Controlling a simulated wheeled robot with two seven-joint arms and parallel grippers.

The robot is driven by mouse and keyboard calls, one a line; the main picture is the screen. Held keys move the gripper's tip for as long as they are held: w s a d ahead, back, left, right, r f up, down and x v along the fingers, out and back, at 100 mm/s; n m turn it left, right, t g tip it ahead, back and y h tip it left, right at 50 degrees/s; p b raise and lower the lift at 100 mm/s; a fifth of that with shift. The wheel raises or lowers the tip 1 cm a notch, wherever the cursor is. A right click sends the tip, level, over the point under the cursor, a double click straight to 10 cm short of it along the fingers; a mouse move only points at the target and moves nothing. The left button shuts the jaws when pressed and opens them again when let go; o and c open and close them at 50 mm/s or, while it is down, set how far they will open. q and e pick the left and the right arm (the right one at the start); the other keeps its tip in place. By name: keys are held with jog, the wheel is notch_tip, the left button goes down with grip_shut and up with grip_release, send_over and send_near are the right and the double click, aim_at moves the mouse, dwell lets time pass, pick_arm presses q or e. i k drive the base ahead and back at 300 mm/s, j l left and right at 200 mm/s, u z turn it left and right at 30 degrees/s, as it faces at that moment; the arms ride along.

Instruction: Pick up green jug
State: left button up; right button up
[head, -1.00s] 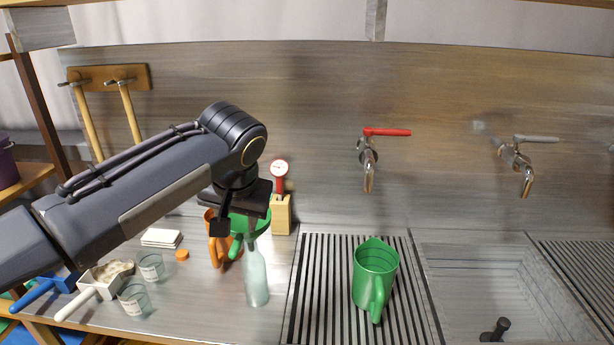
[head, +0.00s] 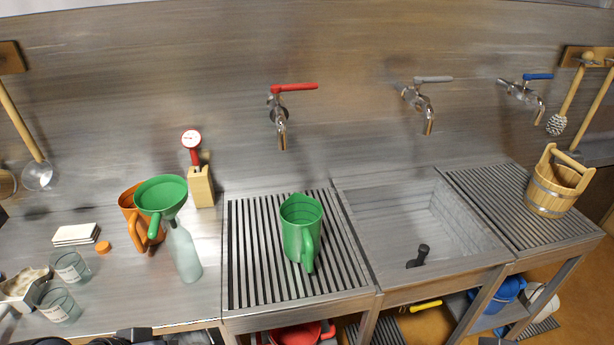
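The green jug (head: 301,232) stands upright on the slatted drainboard left of the sink, with its handle towards me. It is in plain view in the head view and nothing touches it. Neither of my grippers can be made out.
A green funnel (head: 160,196) sits at the top of a pale bottle (head: 184,256), beside an orange jug (head: 131,206). A red-handled tap (head: 282,110) hangs behind the green jug. The sink (head: 400,220) is to its right. The drainboard (head: 255,285) around it is clear.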

aim_at(301, 216)
jog(key=i+l+u, duration=0.15)
jog(key=l, duration=0.3)
jog(key=i+l+u, duration=0.15)
jog(key=l, duration=0.3)
jog(key=i+l+u, duration=0.15)
jog(key=l, duration=0.35)
jog(key=i+l+u, duration=0.15)
jog(key=l, duration=0.35)
jog(key=k, duration=0.05)
